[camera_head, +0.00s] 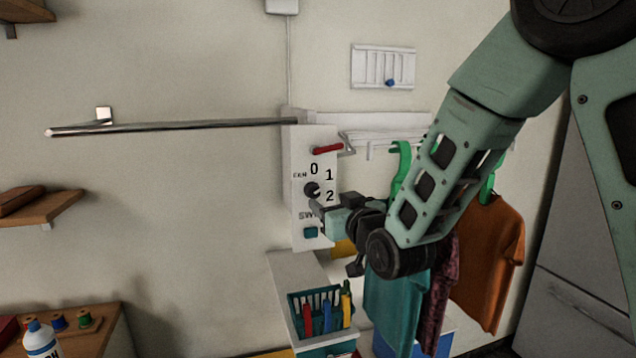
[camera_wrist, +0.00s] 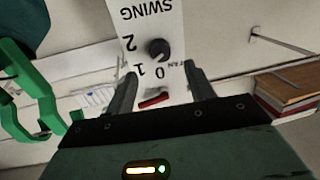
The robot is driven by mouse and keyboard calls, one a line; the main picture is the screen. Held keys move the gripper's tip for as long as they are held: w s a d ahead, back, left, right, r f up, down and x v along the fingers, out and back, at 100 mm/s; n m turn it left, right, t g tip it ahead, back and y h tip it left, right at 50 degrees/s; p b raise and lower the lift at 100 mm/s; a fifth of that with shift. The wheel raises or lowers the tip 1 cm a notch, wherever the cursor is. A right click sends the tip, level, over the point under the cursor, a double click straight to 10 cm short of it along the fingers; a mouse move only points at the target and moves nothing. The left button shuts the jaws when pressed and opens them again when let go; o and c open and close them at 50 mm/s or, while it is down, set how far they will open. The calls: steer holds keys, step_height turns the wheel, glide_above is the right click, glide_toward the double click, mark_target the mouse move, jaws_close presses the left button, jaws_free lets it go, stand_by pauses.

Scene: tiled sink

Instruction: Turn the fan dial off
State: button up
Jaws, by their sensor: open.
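The fan dial (camera_head: 311,189) is a small dark round knob on a white upright panel (camera_head: 301,150), marked 0, 1 and 2. In the wrist view the dial (camera_wrist: 158,49) appears upside down, ahead of and between my two fingers, with clear space on both sides. I cannot tell for sure which number it points to. My gripper (camera_wrist: 160,76) is open and empty. In the head view my gripper (camera_head: 318,208) is close to the panel, just below and right of the dial, partly covering the SWING label.
A red lever (camera_head: 327,149) sits above the dial and a teal button (camera_head: 311,232) below. A metal rail (camera_head: 180,126) runs left from the panel. Hanging clothes (camera_head: 490,260) and green hangers (camera_head: 402,165) are at right. A teal basket (camera_head: 322,321) with pegs stands below.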

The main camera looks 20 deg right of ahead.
mark_target(316, 192)
steer(key=w, duration=0.1)
steer(key=w+p, duration=0.1)
steer(key=w, duration=0.1)
steer(key=w+p, duration=0.1)
steer(key=w, duration=0.1)
steer(key=shift+w+a+r, duration=0.15)
steer(key=shift+w+a, duration=0.1)
steer(key=shift+a, duration=0.1)
steer(key=shift+w+a+p, duration=0.1)
steer(key=shift+w+p, duration=0.25)
steer(key=shift+w, duration=0.2)
steer(key=c, duration=1)
